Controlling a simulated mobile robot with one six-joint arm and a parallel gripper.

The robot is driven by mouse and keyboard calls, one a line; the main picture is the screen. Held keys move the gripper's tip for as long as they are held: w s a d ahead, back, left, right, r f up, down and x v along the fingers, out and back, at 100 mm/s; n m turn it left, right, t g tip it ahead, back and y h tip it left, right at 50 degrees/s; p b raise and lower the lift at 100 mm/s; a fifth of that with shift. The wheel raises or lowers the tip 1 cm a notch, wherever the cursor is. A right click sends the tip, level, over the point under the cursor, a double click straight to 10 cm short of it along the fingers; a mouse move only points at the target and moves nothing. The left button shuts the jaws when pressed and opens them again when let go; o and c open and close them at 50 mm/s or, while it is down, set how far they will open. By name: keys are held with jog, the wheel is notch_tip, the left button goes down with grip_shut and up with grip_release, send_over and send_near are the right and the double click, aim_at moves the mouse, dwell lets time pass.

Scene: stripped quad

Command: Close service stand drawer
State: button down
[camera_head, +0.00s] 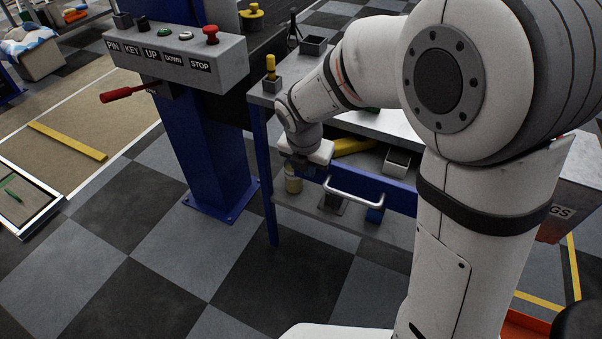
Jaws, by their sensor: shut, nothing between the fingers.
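The service stand (405,126) is a grey-topped table with blue legs, to the right of the blue column. Its drawer stands pulled out toward me. The drawer has a blue front (398,191) with a pale bar handle (352,192). A yellow item (352,146) and a small grey bin (397,162) show in the drawer. My gripper (306,172) is at the left end of the drawer front, left of the handle, pointing down. It is shut and holds nothing. Whether it touches the drawer front I cannot tell. My arm hides much of the stand's right side.
A control box (180,55) with buttons sits on the blue column (205,150) left of the stand, with a red handle (125,93) below it. The checkered floor in front is clear.

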jog(key=w+d+p, duration=0.1)
jog(key=w, duration=0.2)
jog(key=w+d+p, duration=0.1)
jog(key=w+p, duration=0.1)
jog(key=w, duration=0.1)
jog(key=w+d+p, duration=0.1)
jog(key=w, duration=0.2)
jog(key=shift+w+d, duration=0.25)
jog(key=shift+w, duration=0.05)
jog(key=shift+s, duration=0.1)
